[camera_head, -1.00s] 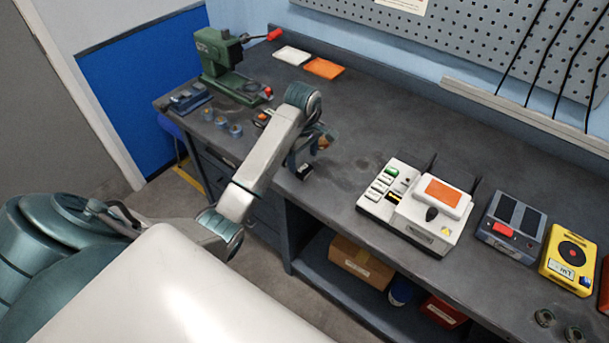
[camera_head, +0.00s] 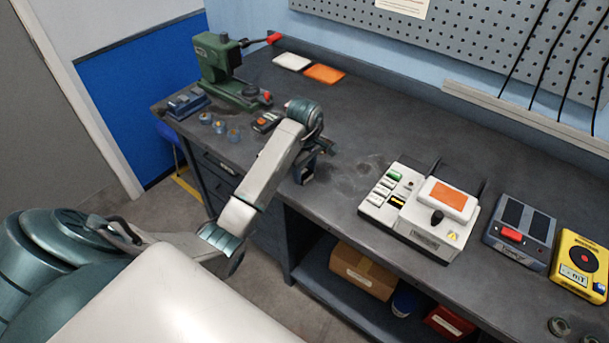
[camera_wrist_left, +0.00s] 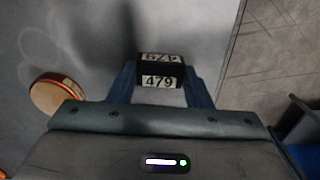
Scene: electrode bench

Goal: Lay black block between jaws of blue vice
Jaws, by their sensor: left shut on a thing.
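My left gripper (camera_wrist_left: 160,88) is shut on the black block, one blue finger on either side. The black block (camera_wrist_left: 160,72) bears white labels reading 479 in the left wrist view. In the head view the gripper (camera_head: 306,172) points down near the bench's front edge; the block is hard to make out there. I cannot tell whether the block touches the bench. The blue vice (camera_head: 187,104) stands at the bench's far left end, well left of the gripper. Its jaw gap is too small to tell. My right gripper is not in view.
A green machine (camera_head: 220,68) stands behind the vice, with several small round pieces (camera_head: 219,127) in front. An orange-brown round thing (camera_wrist_left: 57,97) lies left of the gripper in the wrist view. A white device (camera_head: 420,210) stands to the right on the bench (camera_head: 400,135).

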